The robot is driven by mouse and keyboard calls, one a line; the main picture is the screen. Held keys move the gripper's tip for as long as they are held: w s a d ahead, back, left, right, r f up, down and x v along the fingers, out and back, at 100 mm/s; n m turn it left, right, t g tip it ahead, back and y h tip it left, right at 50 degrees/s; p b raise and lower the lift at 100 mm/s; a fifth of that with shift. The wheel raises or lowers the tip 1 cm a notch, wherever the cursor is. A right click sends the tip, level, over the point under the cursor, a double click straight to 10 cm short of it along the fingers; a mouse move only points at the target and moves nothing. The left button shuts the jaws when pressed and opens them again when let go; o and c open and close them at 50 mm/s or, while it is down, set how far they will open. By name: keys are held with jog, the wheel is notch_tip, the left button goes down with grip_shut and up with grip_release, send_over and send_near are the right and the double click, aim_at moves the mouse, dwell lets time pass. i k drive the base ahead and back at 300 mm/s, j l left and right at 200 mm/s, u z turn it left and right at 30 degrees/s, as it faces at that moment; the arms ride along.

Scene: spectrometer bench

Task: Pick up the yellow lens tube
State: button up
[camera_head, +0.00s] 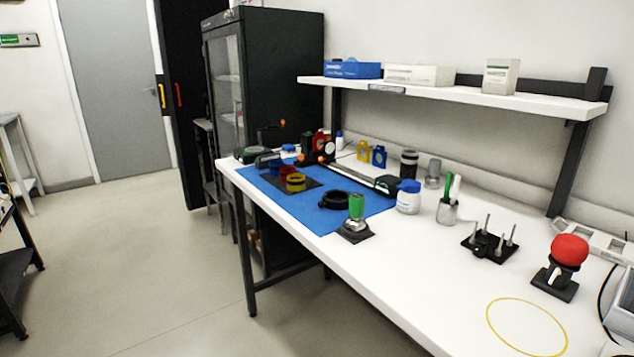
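The yellow lens tube (295,183) appears to be the short yellow cylinder standing on a dark plate (312,184) on the blue mat (335,216). A red cylinder (287,170) stands close behind it, with a blue piece (273,168) to the left. The view is too small to tell whether they touch. My gripper is not in view, so its place relative to the tube and its state do not show.
A black ring (335,200) and a green-topped post (356,206) stand right of the plate. A white jar (408,197), pen cup (447,209) and red ball on a stand (569,250) are farther right. A shelf (450,94) overhangs the back. The bench's front right is mostly clear.

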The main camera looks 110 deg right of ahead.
aim_at(296, 184)
jog(key=z, duration=4.25)
